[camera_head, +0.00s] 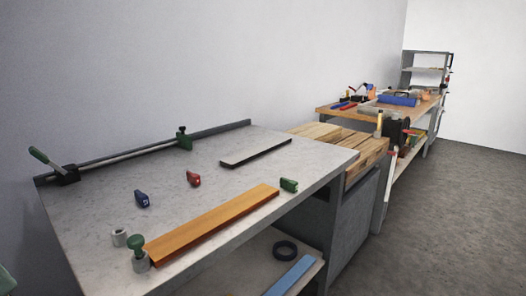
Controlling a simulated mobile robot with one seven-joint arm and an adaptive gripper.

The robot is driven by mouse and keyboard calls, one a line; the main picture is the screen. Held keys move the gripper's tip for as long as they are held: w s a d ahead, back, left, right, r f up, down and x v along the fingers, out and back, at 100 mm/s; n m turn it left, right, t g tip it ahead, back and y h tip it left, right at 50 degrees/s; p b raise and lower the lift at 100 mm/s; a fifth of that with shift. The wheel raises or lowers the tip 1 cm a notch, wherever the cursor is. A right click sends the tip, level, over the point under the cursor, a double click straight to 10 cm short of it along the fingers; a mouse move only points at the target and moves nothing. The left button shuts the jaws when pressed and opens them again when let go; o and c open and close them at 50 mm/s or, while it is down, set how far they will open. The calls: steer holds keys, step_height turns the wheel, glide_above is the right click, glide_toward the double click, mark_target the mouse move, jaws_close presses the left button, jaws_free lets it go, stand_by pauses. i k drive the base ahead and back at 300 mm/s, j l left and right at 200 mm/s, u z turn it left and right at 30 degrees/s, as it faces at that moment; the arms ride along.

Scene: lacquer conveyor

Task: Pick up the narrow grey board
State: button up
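A narrow grey board (256,152) with a dark edge lies flat on the grey tabletop (110,200). It is toward the far side of the table, and nothing rests on it. My gripper is not in view.
An orange-brown wooden board (212,222) lies along the table's near right edge. A red item (193,178), a blue item (142,199) and a green item (289,185) stand around it. A bar clamp (120,152) lies along the back. A blue board (290,278) is on the shelf below.

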mark_target(232, 162)
steer(key=i+l, duration=0.35)
steer(key=l, duration=0.15)
steer(key=i+l, duration=0.35)
steer(key=l+u, duration=0.05)
steer(key=l, duration=0.05)
